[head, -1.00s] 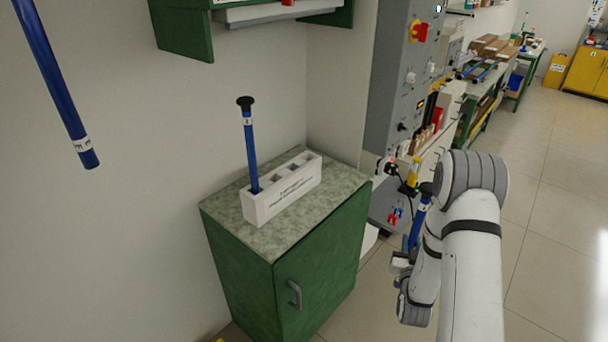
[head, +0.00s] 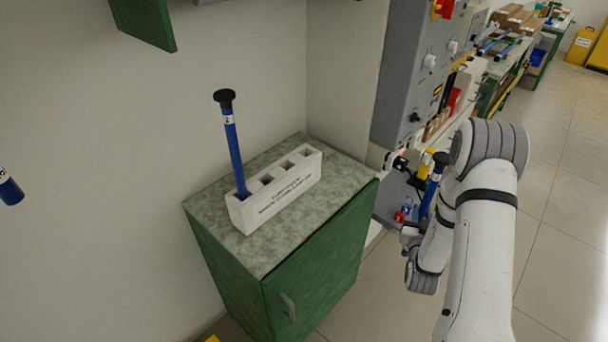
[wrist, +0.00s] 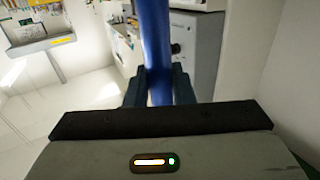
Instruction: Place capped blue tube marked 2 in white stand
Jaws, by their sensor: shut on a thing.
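The white stand (head: 240,214) is a block with a row of square holes on the cabinet top. A blue tube with a black cap (head: 233,145) stands in its left end hole; the mark on its white band is too small to read. My gripper (head: 412,232) is at the right, apart from the stand and partly hidden by my arm. It is shut on another blue tube (head: 431,192) with a dark cap, held roughly upright; its number cannot be read. In the wrist view the fingers (wrist: 160,88) close around this blue tube (wrist: 156,45).
The green cabinet (head: 300,270) with a speckled top (head: 210,203) bears the stand. A grey machine panel (head: 415,70) rises behind, near my gripper. A blue tube end (head: 8,190) shows at the left edge. Open floor (head: 555,240) lies to the right.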

